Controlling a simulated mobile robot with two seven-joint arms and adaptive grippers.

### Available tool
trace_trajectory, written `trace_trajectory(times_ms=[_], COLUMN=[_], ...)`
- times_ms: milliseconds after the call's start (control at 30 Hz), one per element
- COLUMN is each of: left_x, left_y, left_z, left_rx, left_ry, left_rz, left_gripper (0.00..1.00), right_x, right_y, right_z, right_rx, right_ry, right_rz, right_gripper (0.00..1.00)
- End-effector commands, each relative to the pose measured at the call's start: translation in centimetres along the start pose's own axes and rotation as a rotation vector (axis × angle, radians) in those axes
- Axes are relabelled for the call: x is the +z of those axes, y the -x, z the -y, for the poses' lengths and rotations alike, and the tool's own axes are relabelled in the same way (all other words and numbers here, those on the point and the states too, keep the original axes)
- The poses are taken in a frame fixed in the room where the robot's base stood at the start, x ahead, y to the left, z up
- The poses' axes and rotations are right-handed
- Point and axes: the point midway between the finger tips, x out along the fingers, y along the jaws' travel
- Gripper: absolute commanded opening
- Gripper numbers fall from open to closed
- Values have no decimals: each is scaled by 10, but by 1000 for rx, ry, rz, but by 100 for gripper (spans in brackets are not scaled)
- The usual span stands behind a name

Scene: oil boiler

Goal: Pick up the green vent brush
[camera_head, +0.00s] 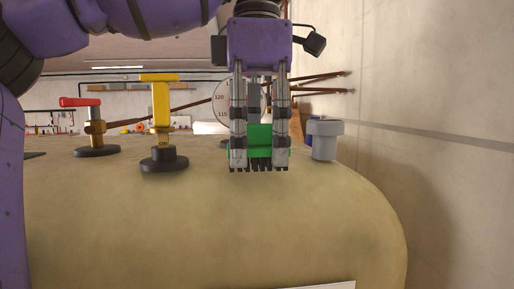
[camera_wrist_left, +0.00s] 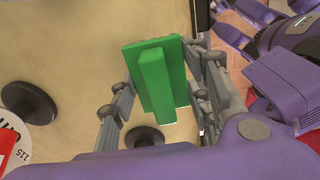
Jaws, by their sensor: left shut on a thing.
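The green vent brush (camera_head: 260,135) has a green body and dark bristles pointing down. My left gripper (camera_head: 259,158) points down from above and is shut on the brush, with one finger on each side of it. In the left wrist view the green brush (camera_wrist_left: 165,82) sits between the fingers of the left gripper (camera_wrist_left: 163,85). The bristle tips are at or just above the top of the tan boiler tank (camera_head: 230,225); I cannot tell whether they touch it. My right gripper is not seen in the head view.
A round gauge (camera_head: 222,102) is behind the gripper. A concrete wall (camera_head: 430,90) bounds the right side.

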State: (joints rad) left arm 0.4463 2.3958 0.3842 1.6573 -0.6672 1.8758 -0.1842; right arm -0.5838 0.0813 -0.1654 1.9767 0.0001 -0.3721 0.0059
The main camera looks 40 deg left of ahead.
Motion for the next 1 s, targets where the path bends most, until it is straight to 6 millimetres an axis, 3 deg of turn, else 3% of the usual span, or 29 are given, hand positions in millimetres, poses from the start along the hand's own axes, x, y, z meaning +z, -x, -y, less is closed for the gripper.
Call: trace_trajectory(times_ms=[167,267,500,667,1000], left_x=[2,-13,-53,-79,-107], left_y=[25,44,98,110,123], left_z=[0,11,43,64,86], left_rx=[2,3,13,11,4], left_ry=[2,-2,-1,-1,0], left_rz=[2,5,13,12,5], left_gripper=[17,17,17,17,17], right_x=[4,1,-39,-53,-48], right_y=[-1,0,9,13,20], right_z=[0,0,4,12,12], right_rx=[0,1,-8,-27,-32], right_ry=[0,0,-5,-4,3], right_rz=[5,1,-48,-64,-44], right_gripper=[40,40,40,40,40])
